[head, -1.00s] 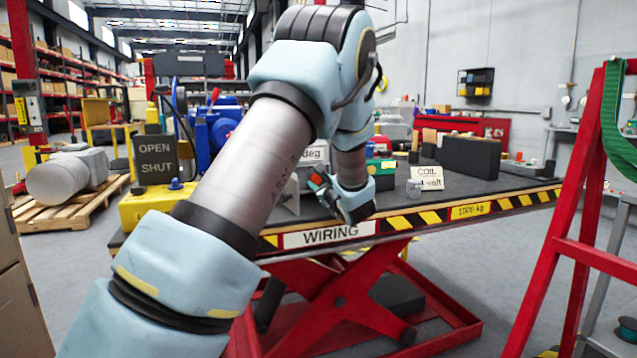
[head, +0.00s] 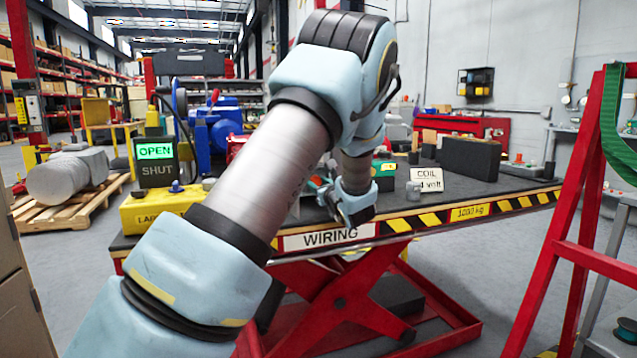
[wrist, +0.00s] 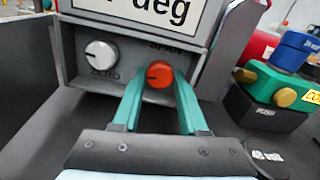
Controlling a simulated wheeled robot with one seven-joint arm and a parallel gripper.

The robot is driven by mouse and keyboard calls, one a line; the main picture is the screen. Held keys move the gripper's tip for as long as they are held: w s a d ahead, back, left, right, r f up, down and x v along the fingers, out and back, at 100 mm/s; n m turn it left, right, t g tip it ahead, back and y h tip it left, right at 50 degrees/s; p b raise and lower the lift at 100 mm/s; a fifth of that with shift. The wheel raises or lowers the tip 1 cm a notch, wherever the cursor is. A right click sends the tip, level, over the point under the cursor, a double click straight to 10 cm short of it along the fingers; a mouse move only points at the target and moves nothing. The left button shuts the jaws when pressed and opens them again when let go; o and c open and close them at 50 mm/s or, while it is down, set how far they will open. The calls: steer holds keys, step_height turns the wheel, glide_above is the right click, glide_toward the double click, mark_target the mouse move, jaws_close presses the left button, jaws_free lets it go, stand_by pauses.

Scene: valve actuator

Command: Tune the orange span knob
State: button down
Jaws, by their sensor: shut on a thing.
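The orange span knob (wrist: 159,74) sits on the front of a grey box (wrist: 84,49), under the printed word SPAN, in the wrist view. A dark pointer mark shows on its face. My gripper (wrist: 158,80) has its two green fingers on either side of the knob, shut on it. A white knob (wrist: 101,54) marked ZERO is left of it. Above is a white sign (wrist: 150,12) reading "deg", cut off by the frame. In the head view my gripper (head: 335,205) is low over the table, and my arm hides the knob.
The OPEN/SHUT panel (head: 155,162) shows OPEN lit green. A green and blue device with brass fittings (wrist: 275,85) stands close to the right of my gripper. A COIL sign (head: 425,180) stands on the lift table (head: 470,190), which has a striped front edge.

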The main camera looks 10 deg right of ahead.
steer(key=m+p, duration=0.2)
steer(key=m, duration=0.1)
steer(key=shift+r+m, duration=0.1)
steer(key=shift+m, duration=0.3)
steer(key=shift+m+p, duration=1.1)
steer(key=shift+m, duration=0.3)
steer(key=shift+f, duration=0.2)
steer(key=c, duration=0.7)
jaws_free()
steer(key=s, duration=0.3)
steer(key=s+d, duration=0.1)
steer(key=s, duration=0.3)
steer(key=s+b, duration=0.1)
steer(key=s, duration=0.2)
steer(key=shift+s+d, duration=0.15)
steer(key=shift+s, duration=0.25)
